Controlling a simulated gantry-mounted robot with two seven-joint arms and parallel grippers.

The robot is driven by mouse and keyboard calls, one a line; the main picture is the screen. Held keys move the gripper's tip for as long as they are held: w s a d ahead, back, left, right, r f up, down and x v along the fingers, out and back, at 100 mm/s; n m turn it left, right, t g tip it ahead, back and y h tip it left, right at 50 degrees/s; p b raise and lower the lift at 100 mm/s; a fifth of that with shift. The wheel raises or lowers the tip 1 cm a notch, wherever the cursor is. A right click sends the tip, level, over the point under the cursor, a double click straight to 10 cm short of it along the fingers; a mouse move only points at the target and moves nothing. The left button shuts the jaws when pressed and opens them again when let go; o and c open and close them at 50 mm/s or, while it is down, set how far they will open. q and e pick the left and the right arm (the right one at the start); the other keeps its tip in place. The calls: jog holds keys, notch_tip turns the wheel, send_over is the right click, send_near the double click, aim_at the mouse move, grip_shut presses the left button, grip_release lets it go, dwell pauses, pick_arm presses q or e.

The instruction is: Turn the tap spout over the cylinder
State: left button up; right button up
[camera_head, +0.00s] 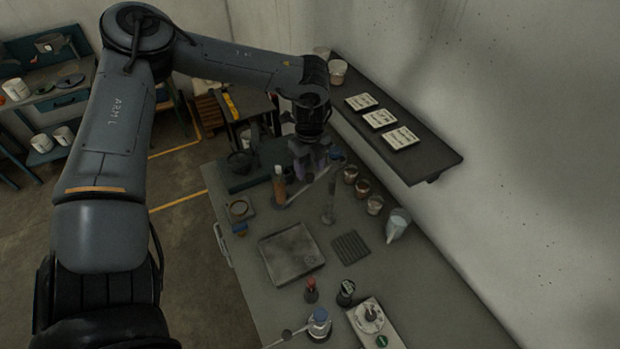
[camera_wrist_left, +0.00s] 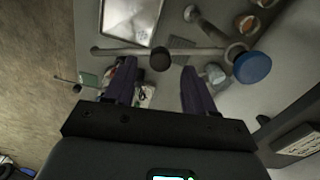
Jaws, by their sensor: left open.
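The tap spout (camera_head: 297,192) is a thin grey pipe with a blue knob (camera_head: 337,156) at its right end. In the left wrist view the spout (camera_wrist_left: 125,50) runs sideways just beyond the fingertips, with the blue knob (camera_wrist_left: 252,67) to the right. The slim grey cylinder (camera_head: 329,201) stands on the bench right of the spout's free end. My left gripper (camera_head: 312,166) is above the spout. In the left wrist view its fingers (camera_wrist_left: 160,82) are apart, with no visible grip on the pipe. My right gripper is not in view.
A brown bottle (camera_head: 279,186) stands close to the spout. A square tray (camera_head: 291,253) and a dark rack (camera_head: 351,247) lie nearer. Several small jars (camera_head: 362,188) and a clear beaker (camera_head: 397,224) line the wall side. A dark shelf (camera_head: 435,163) juts from the wall.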

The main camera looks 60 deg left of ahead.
aim_at(310, 175)
pick_arm(q)
jog(key=shift+f+b, duration=0.5)
jog(key=shift+f, duration=1)
jog(key=shift+c, duration=0.3)
grip_shut()
